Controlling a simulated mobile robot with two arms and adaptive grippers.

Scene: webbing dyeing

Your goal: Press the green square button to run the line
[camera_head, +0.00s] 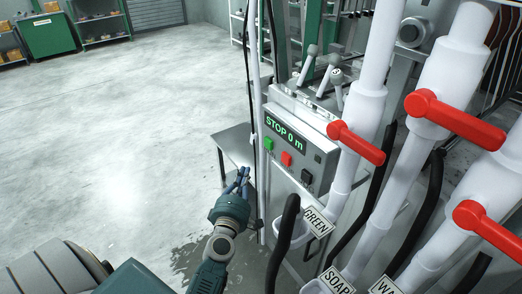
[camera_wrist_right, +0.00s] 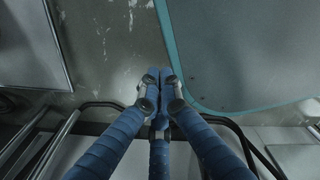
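The green square button (camera_head: 268,144) is on the front of the grey control panel (camera_head: 283,190), under a display (camera_head: 286,133) that reads "STOP 0 m". A red button (camera_head: 286,159) and a black button (camera_head: 306,177) sit to its right.
White pipes with red valve handles (camera_head: 357,143) stand right of the panel. A small grey table (camera_head: 235,142) is left of the panel. Open floor (camera_head: 130,130) lies farther left.

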